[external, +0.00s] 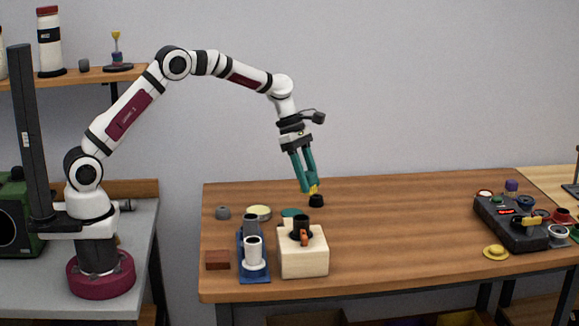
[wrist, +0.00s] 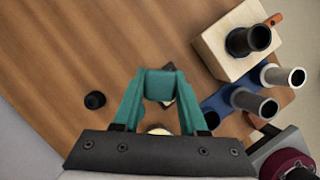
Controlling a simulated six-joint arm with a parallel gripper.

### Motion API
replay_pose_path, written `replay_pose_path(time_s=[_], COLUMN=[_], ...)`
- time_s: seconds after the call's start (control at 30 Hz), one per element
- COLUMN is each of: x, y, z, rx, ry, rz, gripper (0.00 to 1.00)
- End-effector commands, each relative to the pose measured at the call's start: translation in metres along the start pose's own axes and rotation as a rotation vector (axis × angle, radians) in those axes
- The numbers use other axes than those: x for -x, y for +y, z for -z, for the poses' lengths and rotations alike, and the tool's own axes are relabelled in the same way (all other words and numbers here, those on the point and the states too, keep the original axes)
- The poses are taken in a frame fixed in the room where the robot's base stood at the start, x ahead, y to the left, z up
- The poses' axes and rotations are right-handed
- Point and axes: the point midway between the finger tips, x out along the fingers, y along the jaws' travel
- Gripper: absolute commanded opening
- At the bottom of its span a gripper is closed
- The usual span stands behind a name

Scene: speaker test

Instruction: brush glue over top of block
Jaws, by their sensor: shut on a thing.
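My gripper (external: 311,187) has teal fingers and is above the table, behind the block and apart from it. A small yellow piece (external: 314,190) shows at its fingertips; I cannot tell whether it is the brush. In the wrist view the fingers of my gripper (wrist: 160,90) mostly hide what is between them. The pale wooden block (external: 302,259) stands near the table's front left, with a black cylinder (external: 302,225) and an orange part (external: 304,237) on top. The block (wrist: 222,62) is at the upper right of the wrist view. No glue is discernible.
A blue rack (external: 253,277) with grey and white tubes stands left of the block. A red-brown brick (external: 217,260) and a cream-topped tin (external: 258,212) are nearby. A small black cylinder (wrist: 95,100) stands apart. A dark device (external: 514,224) is at right; the table's middle is clear.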

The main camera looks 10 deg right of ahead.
Motion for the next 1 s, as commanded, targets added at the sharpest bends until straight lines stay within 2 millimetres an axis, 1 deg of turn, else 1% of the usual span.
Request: replay_pose_path(time_s=[0.07,0.27,0.93,1.0], x=[-0.001,-0.009,-0.064,-0.076], y=[0.001,0.001,0.0,0.0], z=[0.0,0.004,0.027,0.032], rx=[-0.03,-0.032,-0.03,-0.028], ry=[0.0,0.002,0.003,0.003], rz=[0.012,0.015,0.013,0.015], gripper=[0.0,0.0,0.0,0.0])
